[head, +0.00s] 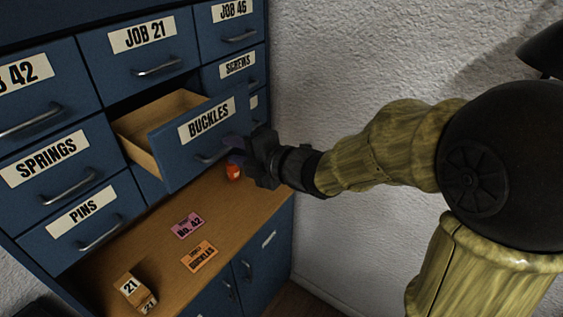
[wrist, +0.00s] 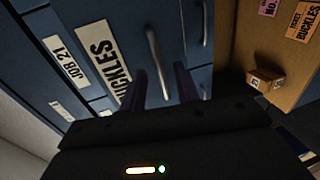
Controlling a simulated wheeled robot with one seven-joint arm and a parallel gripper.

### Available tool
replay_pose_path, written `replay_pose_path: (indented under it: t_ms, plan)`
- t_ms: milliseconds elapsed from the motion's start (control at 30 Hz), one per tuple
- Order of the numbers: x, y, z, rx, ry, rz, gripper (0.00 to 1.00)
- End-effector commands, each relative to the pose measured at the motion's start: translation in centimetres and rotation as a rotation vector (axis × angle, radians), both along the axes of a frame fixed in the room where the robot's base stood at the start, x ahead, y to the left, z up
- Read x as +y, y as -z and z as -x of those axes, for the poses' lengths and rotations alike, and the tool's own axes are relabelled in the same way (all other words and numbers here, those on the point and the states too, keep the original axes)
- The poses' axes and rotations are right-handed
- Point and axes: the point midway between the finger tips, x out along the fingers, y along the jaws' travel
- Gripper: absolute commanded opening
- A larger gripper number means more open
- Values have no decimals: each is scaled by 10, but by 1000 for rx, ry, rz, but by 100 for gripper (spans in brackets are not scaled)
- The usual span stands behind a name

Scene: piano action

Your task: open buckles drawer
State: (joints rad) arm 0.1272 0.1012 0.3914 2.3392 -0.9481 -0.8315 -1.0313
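The buckles drawer (head: 207,128) is pulled out from the blue cabinet, with its light wooden inside showing. I cannot see anything in the part of it that shows. In the head view my gripper (head: 236,153) is at the right end of the drawer's handle (head: 216,153). In the wrist view the drawer's label (wrist: 106,68) is upper left and the silver handle (wrist: 157,62) runs between the two dark fingers (wrist: 163,88). The fingers stand apart, with a gap on both sides of the handle.
Closed drawers, such as springs (head: 48,158) and job 21 (head: 145,39), surround it. The wooden ledge (head: 155,252) below holds a small block marked 21 (head: 137,292), a pink card (head: 187,224), an orange card (head: 199,256) and a red-orange object (head: 233,172). A white wall is at right.

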Motion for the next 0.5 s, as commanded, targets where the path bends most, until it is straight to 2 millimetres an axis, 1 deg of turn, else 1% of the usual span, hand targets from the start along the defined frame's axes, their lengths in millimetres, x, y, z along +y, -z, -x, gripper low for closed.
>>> replay_pose_path:
  t_ms: [33, 367, 500]
  plan:
    - [-7, 0, 4, -2, 4, 3, 32]
    - [-53, -13, 39, -3, 5, 2, 32]
    - [-75, -19, 55, -3, 5, 3, 32]
